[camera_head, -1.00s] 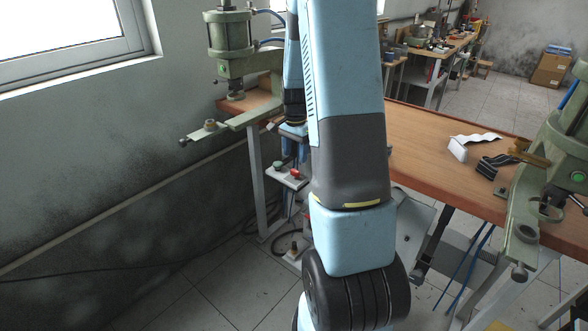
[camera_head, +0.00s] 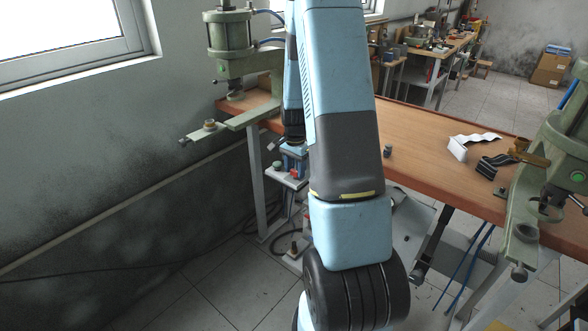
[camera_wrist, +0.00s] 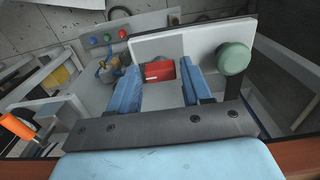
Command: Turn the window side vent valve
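A red block with small white marking (camera_wrist: 160,71), which may be the vent valve, sits at a white plate under the window-side press. In the wrist view my gripper (camera_wrist: 163,88) has its two blue fingers apart, one on each side of the red block. I cannot tell whether either finger touches it. A round green knob (camera_wrist: 234,57) stands on the plate to the right of the fingers. In the head view my gripper (camera_head: 292,163) is low beside the table's near edge, over the small white shelf (camera_head: 285,179), and hides most of the valve.
A panel with red, green and blue buttons (camera_wrist: 108,38) and a brass fitting (camera_wrist: 113,68) lie left of the fingers. The wooden table (camera_head: 430,140) holds a small dark cylinder (camera_head: 388,152) and strips.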

